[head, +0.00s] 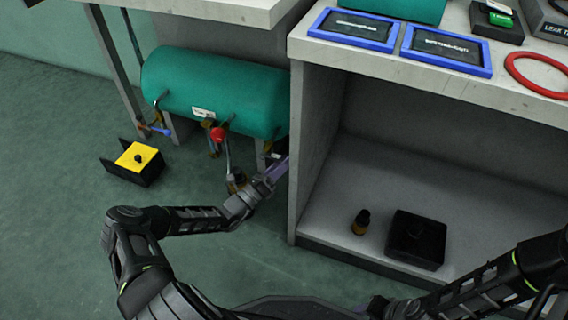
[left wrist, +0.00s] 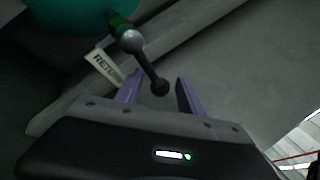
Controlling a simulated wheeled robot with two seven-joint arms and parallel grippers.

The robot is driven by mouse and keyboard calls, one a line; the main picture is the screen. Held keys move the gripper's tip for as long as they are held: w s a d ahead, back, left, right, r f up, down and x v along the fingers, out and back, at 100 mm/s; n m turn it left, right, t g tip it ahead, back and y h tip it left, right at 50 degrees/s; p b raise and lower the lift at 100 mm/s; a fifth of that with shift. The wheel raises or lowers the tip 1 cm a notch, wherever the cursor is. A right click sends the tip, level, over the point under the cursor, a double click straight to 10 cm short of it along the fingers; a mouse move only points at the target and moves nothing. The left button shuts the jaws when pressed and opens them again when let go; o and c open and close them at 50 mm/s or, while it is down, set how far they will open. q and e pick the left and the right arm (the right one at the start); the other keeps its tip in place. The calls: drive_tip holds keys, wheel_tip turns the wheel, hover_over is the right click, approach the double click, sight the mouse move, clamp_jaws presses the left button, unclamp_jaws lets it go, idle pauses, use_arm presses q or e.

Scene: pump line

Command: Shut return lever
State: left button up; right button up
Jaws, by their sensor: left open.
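The return lever (left wrist: 150,70) shows in the left wrist view as a dark rod with a round grey pivot at its upper end and a dark knob at its lower end. A white tag (left wrist: 103,67), partly readable as "RETU", hangs beside it. My left gripper (left wrist: 158,92) is open, its purple fingers on either side of the knob, with gaps visible. In the head view my left gripper (head: 277,169) is under the right end of the teal tank (head: 215,88), and the lever is not clear there. My right gripper (head: 364,306) is barely visible at the bottom edge.
A red-knobbed valve (head: 217,134) and a blue-handled valve (head: 160,130) hang under the tank. A bench side panel (head: 303,150) stands right of my left gripper. A yellow-topped box (head: 138,158) is on the floor. A bottle (head: 361,222) and black box (head: 417,239) sit on the lower shelf.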

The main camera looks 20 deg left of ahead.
use_arm(q)
clamp_jaws()
idle(0.5)
drive_tip(key=shift+r, duration=0.1)
idle(0.8)
